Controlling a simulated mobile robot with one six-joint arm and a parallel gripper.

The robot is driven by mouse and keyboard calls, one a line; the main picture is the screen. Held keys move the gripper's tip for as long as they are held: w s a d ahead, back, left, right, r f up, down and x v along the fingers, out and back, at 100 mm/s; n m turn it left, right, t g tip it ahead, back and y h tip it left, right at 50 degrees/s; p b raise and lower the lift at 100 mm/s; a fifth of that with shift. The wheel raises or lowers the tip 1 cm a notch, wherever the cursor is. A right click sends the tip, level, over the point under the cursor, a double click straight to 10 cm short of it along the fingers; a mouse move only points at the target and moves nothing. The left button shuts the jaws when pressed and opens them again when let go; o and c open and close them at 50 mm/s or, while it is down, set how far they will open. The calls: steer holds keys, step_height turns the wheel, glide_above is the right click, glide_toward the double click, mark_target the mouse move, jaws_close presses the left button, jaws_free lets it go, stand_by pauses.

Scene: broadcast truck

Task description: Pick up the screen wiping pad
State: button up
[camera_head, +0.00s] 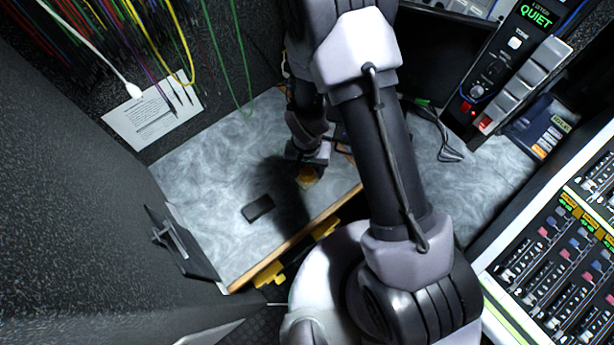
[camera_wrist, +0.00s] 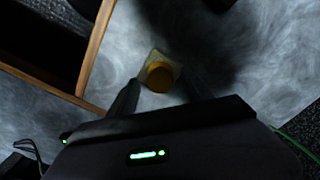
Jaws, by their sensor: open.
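A small pad with a round orange-yellow top on a pale square base, which looks like the screen wiping pad (camera_wrist: 160,75), lies on the grey marbled worktop. In the head view the pad (camera_head: 307,176) is near the worktop's wooden front edge, partly hidden by my gripper (camera_head: 308,158). In the wrist view my gripper (camera_wrist: 161,92) is open, with one dark finger on each side of the pad's near part. Nothing is held. I cannot tell the height of the fingertips above the worktop.
A small black block (camera_head: 257,208) lies on the worktop (camera_head: 210,175) left of the pad. A dark flat panel (camera_head: 182,243) stands at the left edge. Cables hang at the back, and a control console (camera_head: 560,255) is at the right. The worktop's left part is mostly clear.

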steer(key=shift+f, duration=0.85)
steer(key=shift+r, duration=0.15)
jaws_close()
